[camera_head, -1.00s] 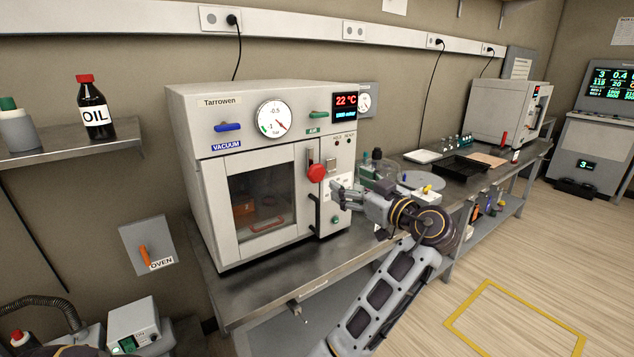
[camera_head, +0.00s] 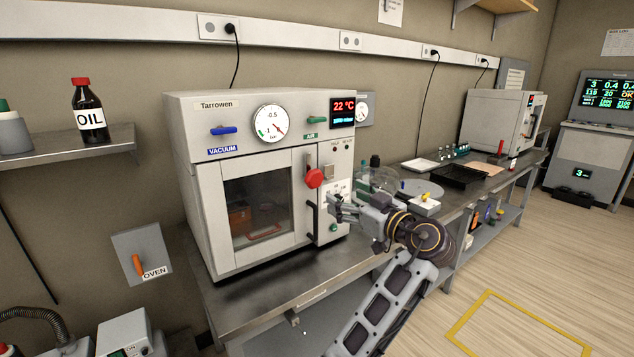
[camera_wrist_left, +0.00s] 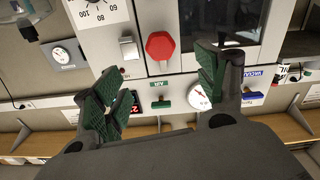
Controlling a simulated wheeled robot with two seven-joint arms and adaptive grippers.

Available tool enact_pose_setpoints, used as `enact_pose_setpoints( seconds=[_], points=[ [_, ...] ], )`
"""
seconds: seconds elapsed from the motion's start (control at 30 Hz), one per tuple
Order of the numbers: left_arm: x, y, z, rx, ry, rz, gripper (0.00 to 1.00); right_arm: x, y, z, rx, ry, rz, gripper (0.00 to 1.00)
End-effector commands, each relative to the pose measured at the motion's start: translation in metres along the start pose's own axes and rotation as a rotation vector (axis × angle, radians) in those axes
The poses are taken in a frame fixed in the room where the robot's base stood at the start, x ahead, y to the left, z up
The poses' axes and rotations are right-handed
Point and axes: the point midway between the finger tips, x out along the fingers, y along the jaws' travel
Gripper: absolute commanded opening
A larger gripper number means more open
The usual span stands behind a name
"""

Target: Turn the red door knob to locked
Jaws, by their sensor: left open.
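The red door knob (camera_head: 314,178) sits on the right edge of the door of the white Tarrowen vacuum oven (camera_head: 205,180). The door is closed against the body. My left gripper (camera_head: 335,207) is just right of and below the knob in the head view, open and empty. In the left wrist view, which is upside down, the red knob (camera_wrist_left: 161,46) shows faceted and lies beyond the gap between the open fingers of the gripper (camera_wrist_left: 158,75), not touched. I cannot read a lock mark on it. My right gripper is not in view.
A dark door handle (camera_head: 311,221) is below the knob, and a silver latch plate (camera_head: 329,170) is to its right. A blue vacuum lever (camera_head: 223,130) and a green air lever (camera_head: 317,120) are above. Glassware and a dark tray (camera_head: 458,176) stand right on the bench.

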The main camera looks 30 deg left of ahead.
Motion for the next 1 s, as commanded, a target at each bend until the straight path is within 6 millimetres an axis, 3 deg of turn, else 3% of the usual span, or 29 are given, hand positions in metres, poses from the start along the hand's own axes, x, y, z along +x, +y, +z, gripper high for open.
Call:
enact_pose_setpoints(
  seconds=[0.27, 1.0],
  points=[
    [0.023, 0.0, -0.001, 0.0, 0.002, -0.001, 0.72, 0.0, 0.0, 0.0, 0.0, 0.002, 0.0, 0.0],
    [0.118, 0.0, 0.0, 0.001, 0.002, -0.001, 0.72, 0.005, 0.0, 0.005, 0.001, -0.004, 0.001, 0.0]
  ],
)
